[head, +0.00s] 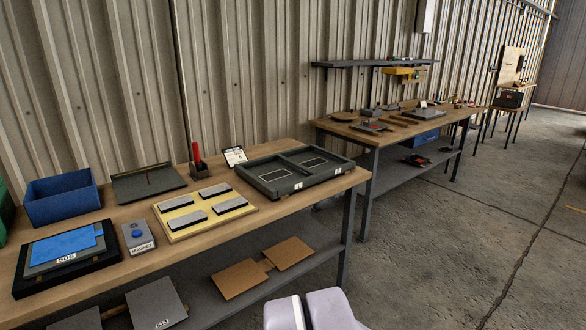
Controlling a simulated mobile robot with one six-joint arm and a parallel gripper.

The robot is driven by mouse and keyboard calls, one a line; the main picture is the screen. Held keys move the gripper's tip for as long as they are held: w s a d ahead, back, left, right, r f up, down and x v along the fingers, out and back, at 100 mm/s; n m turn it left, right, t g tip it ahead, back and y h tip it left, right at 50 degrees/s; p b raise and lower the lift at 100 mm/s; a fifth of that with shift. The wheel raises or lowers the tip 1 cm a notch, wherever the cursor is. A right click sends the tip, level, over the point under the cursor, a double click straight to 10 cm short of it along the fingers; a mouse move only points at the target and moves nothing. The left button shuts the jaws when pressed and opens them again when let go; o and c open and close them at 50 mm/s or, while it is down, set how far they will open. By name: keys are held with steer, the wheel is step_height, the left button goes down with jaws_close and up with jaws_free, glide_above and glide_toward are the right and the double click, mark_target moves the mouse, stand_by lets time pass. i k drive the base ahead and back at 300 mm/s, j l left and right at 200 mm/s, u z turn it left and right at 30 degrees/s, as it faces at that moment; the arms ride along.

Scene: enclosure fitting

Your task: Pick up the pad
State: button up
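Several dark grey bar-shaped pads with pale tops lie in two rows on a yellow board (176,233) on the near workbench; one is the front right pad (230,206). I cannot tell which of them the task means, or whether it means the blue sheet (64,246) on the black tray (28,287) at the front left. My gripper is not in view. Only pale grey parts of my own body show at the bottom edge, well apart from the pads.
Around the board stand a magnet box (138,236), blue bin (61,198), flat green-grey plate (148,183), red-handled tool in a holder (197,161) and a grey two-bay frame (340,178). Brown panels (240,278) lie on the lower shelf. The floor at right is clear.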

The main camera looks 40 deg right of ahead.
mark_target(221, 208)
steer(key=i+z, duration=0.15)
steer(key=i, duration=1.9)
